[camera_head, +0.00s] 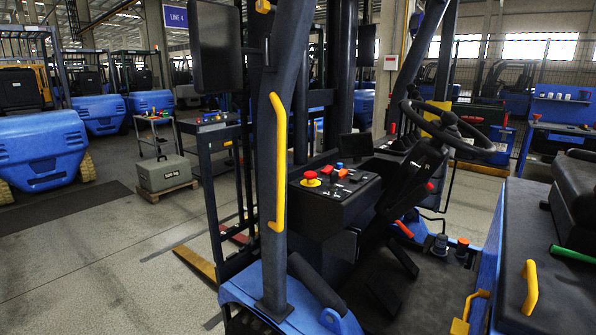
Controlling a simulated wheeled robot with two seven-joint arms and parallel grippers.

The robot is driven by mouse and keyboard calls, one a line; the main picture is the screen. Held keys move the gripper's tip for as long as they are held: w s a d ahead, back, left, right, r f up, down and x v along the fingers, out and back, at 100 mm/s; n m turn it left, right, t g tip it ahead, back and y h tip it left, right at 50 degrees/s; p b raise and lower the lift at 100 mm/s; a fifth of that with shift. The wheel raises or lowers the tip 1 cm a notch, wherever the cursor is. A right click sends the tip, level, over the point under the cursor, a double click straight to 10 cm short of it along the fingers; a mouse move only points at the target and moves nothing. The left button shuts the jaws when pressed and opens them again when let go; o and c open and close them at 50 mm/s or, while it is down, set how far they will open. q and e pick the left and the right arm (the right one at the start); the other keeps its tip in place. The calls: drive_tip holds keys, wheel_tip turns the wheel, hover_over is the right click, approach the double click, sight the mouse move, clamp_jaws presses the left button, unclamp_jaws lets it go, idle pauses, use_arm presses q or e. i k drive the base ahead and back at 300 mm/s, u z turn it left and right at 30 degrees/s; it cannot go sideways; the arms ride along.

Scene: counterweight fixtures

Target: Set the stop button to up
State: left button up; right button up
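The stop button (311,176) is a red mushroom head on a yellow collar. It sits at the left end of a black control panel (318,205) in the forklift cab, just right of the thick dark pillar. From this angle I cannot tell whether the button is up or pressed in. Small black, red and blue controls stand beside it on the panel. Neither of my grippers is in view.
A dark pillar with a yellow grab handle (278,160) stands left of the panel. The steering wheel (447,130) and the black seat (575,190) are to the right. Open floor lies at lower left.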

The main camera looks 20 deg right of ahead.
sight(310, 176)
drive_tip(key=z, duration=0.2)
drive_tip(key=i, duration=0.75)
drive_tip(key=z, duration=0.55)
